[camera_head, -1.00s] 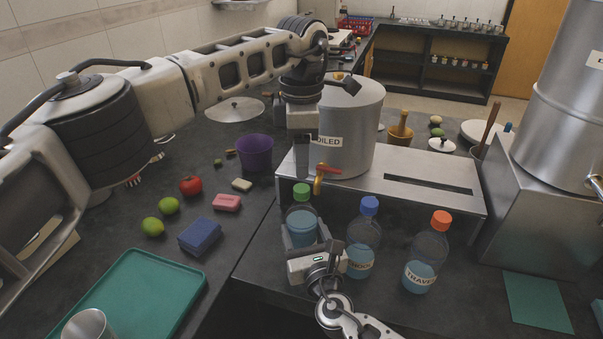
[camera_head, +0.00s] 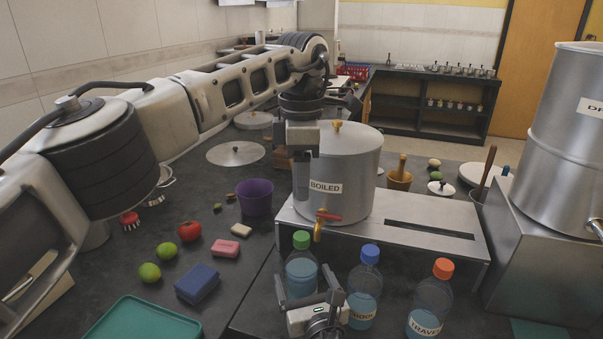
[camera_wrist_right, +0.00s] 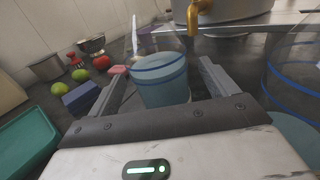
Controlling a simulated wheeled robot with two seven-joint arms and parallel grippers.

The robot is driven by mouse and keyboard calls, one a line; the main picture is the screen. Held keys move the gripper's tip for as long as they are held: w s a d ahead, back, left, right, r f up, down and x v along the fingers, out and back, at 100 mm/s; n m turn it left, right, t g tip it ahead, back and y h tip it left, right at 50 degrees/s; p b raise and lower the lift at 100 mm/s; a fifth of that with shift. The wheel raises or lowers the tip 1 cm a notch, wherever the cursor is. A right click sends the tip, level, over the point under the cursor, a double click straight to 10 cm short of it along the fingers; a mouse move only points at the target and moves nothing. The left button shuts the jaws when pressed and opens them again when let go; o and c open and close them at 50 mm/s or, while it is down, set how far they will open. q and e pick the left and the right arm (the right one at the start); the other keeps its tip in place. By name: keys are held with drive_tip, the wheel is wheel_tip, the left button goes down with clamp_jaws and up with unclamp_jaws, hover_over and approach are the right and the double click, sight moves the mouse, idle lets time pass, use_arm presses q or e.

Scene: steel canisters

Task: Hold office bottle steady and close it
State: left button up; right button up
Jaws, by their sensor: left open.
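A green-capped bottle (camera_head: 302,274) with blue liquid stands on the dark counter; its label is hidden, so I cannot read whether it is the office one. Its cap (camera_head: 301,240) sits on its top. My right gripper (camera_head: 309,284) is low at this bottle, one finger on each side; the right wrist view shows the bottle (camera_wrist_right: 161,80) between the fingers with gaps beside it. My left gripper (camera_head: 303,165) points down, open and empty, above the green cap and in front of the canister labelled BOILED (camera_head: 350,165).
A blue-capped bottle (camera_head: 364,298) stands close on the right, then an orange-capped bottle labelled TRAVEL (camera_head: 430,300). The canister's yellow tap with a red handle (camera_head: 326,216) hangs just behind the green cap. A steel stand (camera_head: 430,212) lies behind the bottles.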

drive_tip(key=v, duration=1.6)
drive_tip(key=shift+b, duration=0.45)
